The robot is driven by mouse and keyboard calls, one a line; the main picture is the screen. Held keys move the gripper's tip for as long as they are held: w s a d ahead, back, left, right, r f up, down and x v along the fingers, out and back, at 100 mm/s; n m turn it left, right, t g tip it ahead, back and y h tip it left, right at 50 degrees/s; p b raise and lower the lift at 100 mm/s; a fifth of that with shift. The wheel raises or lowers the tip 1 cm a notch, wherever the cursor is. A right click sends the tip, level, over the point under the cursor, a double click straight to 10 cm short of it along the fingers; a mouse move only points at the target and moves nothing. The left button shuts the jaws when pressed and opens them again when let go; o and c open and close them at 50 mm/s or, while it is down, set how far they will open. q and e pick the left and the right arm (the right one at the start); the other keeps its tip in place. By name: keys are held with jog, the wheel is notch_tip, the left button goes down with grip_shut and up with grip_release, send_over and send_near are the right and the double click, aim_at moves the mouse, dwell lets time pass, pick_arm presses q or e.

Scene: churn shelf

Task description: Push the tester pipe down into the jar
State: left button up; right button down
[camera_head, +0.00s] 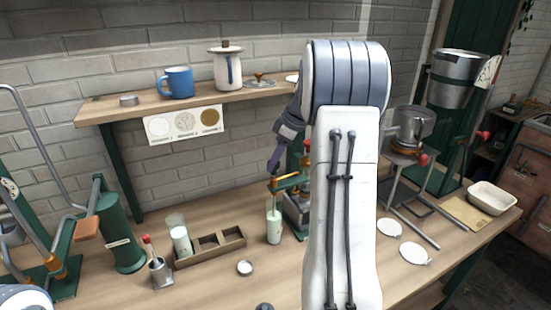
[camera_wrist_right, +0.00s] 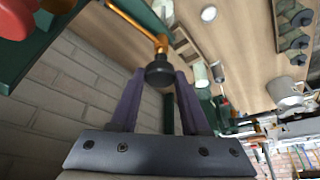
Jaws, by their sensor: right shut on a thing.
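The brass tester pipe (camera_head: 288,182) reaches from the green stand (camera_head: 295,216) to above the jar. Its black knob (camera_wrist_right: 160,72) sits between the fingertips of my right gripper (camera_wrist_right: 160,80), which is shut on it. In the head view, my right gripper (camera_head: 274,162) points down at the pipe, above the jar. The jar (camera_head: 273,226) is glass with pale milky content and stands upright on the bench. I cannot tell how far the pipe's lower end reaches into it. My left gripper is out of view.
A wooden rack (camera_head: 222,243) with a glass (camera_head: 181,241) stands left of the jar. A small round lid (camera_head: 245,268) lies in front. A green cylinder (camera_head: 120,234) stands farther left. A shelf (camera_head: 135,109) hangs above. My right arm hides the bench's middle.

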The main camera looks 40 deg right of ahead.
jog(key=shift+s+f, duration=0.1)
jog(key=shift+f, duration=0.15)
jog(key=shift+c, duration=1.8)
grip_release()
jog(key=v, duration=1)
jog(key=shift+r+b, duration=0.3)
jog(key=shift+b, duration=0.1)
